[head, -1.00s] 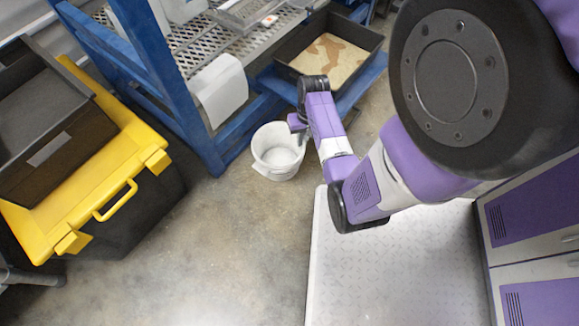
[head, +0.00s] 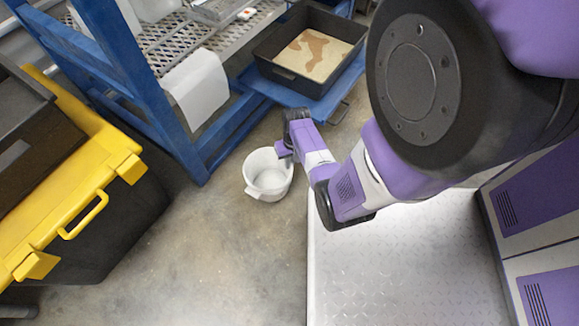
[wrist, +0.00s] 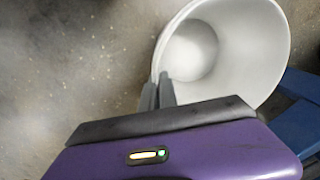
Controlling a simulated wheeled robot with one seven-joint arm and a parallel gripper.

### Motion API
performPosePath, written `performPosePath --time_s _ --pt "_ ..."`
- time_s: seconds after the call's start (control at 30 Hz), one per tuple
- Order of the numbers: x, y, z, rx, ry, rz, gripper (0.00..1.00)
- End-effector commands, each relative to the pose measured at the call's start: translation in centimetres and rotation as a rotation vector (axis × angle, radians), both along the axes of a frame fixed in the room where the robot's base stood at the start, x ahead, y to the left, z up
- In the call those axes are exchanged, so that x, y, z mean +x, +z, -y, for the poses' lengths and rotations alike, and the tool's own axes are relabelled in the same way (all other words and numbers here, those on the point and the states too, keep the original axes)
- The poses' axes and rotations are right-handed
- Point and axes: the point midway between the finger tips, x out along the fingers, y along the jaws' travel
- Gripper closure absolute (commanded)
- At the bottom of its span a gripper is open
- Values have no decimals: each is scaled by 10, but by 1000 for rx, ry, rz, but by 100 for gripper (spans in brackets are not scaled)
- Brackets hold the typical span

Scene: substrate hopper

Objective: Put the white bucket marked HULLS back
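The white bucket (head: 268,178) is over the concrete floor beside the blue rack's leg, its open mouth facing up and slightly tilted. I cannot tell whether it touches the floor. No HULLS marking is legible. My gripper (head: 284,151) is at the bucket's upper right rim in the head view. In the wrist view, the fingers of my gripper (wrist: 157,92) are close together on either side of the rim of the bucket (wrist: 250,50), pinching its wall. The bucket's inside looks empty apart from its pale bottom.
A blue rack (head: 120,75) with a mesh shelf and a hanging white sheet (head: 200,90) stands behind. A black tray (head: 268,68) with tan material sits on a low blue shelf. A black bin with a yellow lid (head: 110,150) stands left. Floor between is clear.

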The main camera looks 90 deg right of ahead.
Motion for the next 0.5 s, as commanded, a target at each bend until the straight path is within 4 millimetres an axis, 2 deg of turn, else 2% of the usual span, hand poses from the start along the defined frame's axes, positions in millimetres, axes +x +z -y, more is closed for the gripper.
performPosePath --time_s 0.03,0.1,0.47,0.5 --pt "0 -13 0 1 -1 0 100" --pt "0 -17 0 0 0 0 100" --pt "0 -19 0 0 0 0 100" --pt "0 -19 0 0 0 0 95"
